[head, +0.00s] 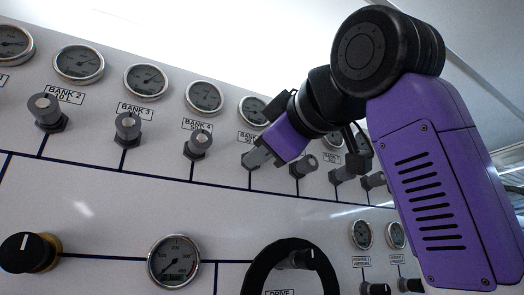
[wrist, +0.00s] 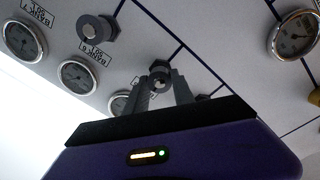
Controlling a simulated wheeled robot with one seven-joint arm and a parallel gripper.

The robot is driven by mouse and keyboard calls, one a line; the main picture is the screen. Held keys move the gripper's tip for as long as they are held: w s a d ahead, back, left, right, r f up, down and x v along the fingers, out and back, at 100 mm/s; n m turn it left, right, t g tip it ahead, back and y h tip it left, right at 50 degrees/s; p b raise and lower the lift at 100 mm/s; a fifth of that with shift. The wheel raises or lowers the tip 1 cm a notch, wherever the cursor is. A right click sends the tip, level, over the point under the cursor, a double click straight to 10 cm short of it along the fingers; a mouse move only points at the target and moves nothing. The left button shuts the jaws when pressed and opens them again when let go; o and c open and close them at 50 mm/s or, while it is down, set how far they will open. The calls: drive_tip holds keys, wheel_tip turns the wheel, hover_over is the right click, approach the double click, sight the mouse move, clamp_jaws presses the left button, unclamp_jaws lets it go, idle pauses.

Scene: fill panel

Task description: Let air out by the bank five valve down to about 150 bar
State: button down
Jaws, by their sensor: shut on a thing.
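The bank five valve knob is in the grip of my gripper (head: 258,157), below the bank five gauge (head: 252,110) in the head view. The fingers largely cover the knob there, and its label is partly hidden. In the wrist view, my gripper (wrist: 161,88) has a finger on each side of the grey bank five valve knob (wrist: 160,72). The bank five gauge (wrist: 119,103) is partly covered by my gripper in that view. Its needle is too small to read in either view.
The bank four valve (head: 198,144) is close on the left and the bank six valve (head: 304,166) close on the right. A larger gauge (head: 174,261), a black handwheel (head: 262,262) and a black knob (head: 30,252) are lower on the panel.

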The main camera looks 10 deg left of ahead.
drive_tip(key=shift+f+m, duration=0.25)
drive_tip(key=shift+m, duration=0.45)
drive_tip(key=c, duration=1.1)
unclamp_jaws()
drive_tip(key=shift+r, duration=0.1)
drive_tip(key=b+v, duration=0.3)
drive_tip(key=v, duration=0.4)
drive_tip(key=shift+s+d, duration=0.2)
drive_tip(key=shift+s, duration=0.2)
drive_tip(key=shift+r, duration=0.1)
